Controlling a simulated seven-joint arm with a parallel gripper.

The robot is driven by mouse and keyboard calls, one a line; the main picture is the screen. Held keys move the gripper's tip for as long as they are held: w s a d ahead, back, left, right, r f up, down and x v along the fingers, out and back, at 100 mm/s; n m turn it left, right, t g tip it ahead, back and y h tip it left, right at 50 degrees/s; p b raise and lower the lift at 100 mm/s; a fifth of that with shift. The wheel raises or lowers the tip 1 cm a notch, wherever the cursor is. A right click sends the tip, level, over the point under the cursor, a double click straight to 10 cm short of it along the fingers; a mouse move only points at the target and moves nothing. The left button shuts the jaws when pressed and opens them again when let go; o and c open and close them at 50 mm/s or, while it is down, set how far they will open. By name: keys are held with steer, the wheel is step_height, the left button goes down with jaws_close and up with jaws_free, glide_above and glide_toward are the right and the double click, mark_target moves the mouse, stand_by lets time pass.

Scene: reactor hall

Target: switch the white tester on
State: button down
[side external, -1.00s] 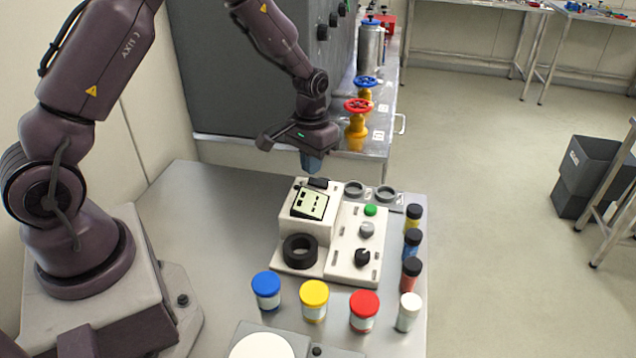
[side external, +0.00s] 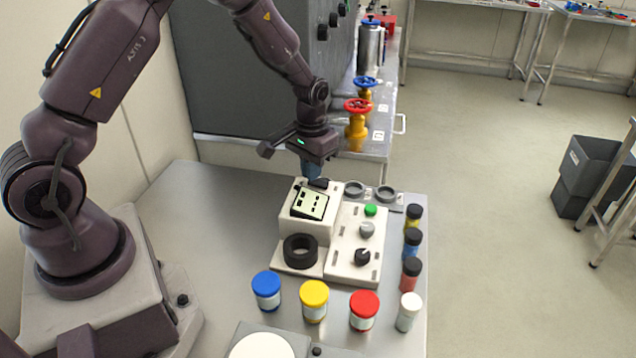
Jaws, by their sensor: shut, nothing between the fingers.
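The white tester (side external: 347,262) stands on the grey table. It has a raised box at its left with a lit, pale green display (side external: 310,203) and a black rocker-like part (side external: 319,183) on top at the back. My gripper (side external: 312,174) is shut and empty, pointing down at the back of the raised box, right by the black part. Whether it touches is hidden.
Jars with blue (side external: 266,290), yellow (side external: 314,300), red (side external: 364,310) and white (side external: 408,311) lids stand in front of the tester. Black-capped jars (side external: 411,276) line its right. A bench with red (side external: 357,106) and blue valve wheels is behind. Bare table lies to the left.

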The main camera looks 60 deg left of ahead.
steer(key=shift+f, duration=0.5)
steer(key=shift+r, duration=3.5)
steer(key=s+d+r+m+t, duration=0.1)
steer(key=s+d+r, duration=0.3)
steer(key=s+r, duration=0.6)
steer(key=s+d+r+m+t, duration=0.2)
steer(key=s+d+r+t, duration=0.2)
steer(key=s+r, duration=0.5)
steer(key=shift+s+d+r+t, duration=0.35)
steer(key=shift+s+d, duration=0.1)
steer(key=shift+s, duration=0.7)
